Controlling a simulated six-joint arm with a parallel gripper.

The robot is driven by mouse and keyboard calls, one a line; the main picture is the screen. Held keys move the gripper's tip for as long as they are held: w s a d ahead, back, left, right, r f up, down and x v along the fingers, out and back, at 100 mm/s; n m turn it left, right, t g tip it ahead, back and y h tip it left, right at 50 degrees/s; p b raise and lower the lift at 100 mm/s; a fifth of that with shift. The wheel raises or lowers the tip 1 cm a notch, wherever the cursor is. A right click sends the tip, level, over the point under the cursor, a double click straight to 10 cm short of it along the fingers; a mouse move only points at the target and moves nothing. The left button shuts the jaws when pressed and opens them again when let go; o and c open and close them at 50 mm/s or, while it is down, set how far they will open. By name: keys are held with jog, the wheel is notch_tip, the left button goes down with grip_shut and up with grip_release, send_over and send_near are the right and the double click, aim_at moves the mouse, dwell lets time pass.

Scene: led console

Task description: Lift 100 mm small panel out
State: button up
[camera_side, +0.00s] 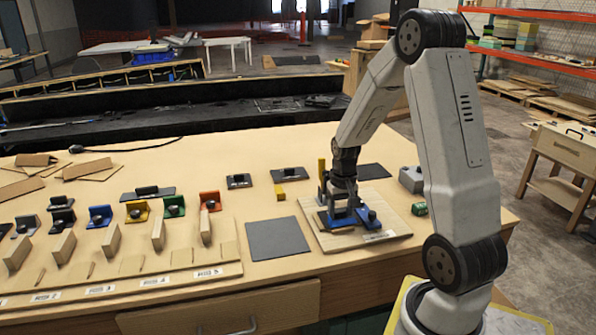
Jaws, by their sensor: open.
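My gripper (342,212) points down over a pale wooden board (395,222) at the right of the bench. Blue parts (366,216) show low around it, and I cannot tell whether they belong to it or to a fixture. Its fingertips are partly hidden, and nothing is clearly held. I cannot tell which piece is the 100 mm small panel. Dark plates with raised grips lie behind: a small one (238,181), a wider one (288,174) and a long one (147,194). A plain grey plate (278,239) lies flat left of the board.
A yellow block (280,195) stands behind the grey plate. A wooden rack (120,270) with several coloured brackets fills the front left. A grey block (411,180) and a green part (419,209) lie right of the board. Loose wood (88,168) lies back left.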

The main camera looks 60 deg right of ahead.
jog(key=shift+c, duration=0.2)
grip_shut()
jog(key=shift+r, duration=0.15)
jog(key=shift+r, duration=0.4)
jog(key=s+a+r, duration=0.7)
jog(key=s+r, duration=0.5)
jog(key=shift+a, duration=0.15)
dwell(0.5)
dwell(0.5)
